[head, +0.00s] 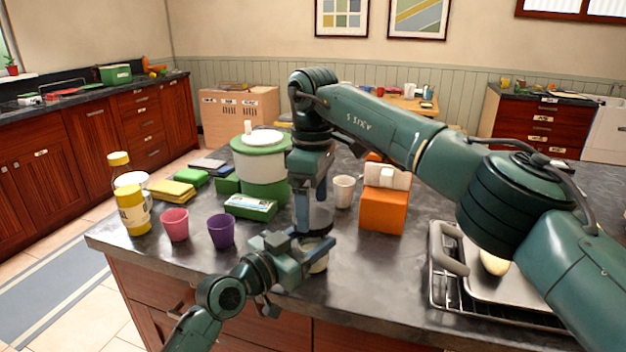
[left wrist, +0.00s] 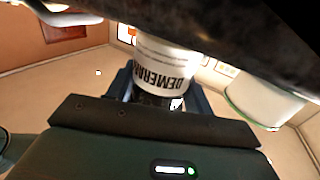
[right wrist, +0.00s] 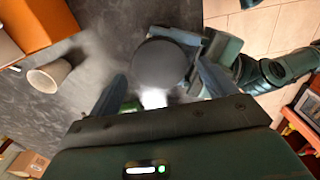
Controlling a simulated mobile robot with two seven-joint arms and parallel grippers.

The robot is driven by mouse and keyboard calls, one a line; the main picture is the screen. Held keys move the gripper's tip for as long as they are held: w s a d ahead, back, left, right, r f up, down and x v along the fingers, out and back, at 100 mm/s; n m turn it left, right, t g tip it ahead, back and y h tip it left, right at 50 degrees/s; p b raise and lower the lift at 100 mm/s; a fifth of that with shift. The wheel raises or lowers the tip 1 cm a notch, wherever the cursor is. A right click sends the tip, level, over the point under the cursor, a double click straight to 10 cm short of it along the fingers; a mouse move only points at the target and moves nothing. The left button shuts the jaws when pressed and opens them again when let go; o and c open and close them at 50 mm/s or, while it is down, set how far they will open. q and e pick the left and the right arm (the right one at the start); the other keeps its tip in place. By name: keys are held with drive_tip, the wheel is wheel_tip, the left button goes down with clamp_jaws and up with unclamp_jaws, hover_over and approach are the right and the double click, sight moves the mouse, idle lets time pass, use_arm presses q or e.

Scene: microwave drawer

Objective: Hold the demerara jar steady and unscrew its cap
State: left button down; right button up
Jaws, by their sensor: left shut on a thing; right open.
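The demerara jar stands on the dark counter, mostly hidden by my grippers in the head view; its pale body (head: 319,264) shows low there. In the left wrist view its white label (left wrist: 165,68) appears upside down. My left gripper (head: 302,252) is shut around the jar's body from the side. The round dark grey cap (right wrist: 160,63) shows from above in the right wrist view. My right gripper (head: 314,222) points down over the cap, open, with one finger on each side of it. Whether the fingers touch the cap I cannot tell.
An orange box (head: 383,212) and a white cup (head: 343,191) stand right of the jar. Purple (head: 221,231) and pink (head: 175,225) cups and a yellow bottle (head: 133,211) stand left. A green-and-white canister (head: 262,160) is behind. A metal tray (head: 520,287) lies at right.

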drive_tip(key=shift+f, duration=1.1)
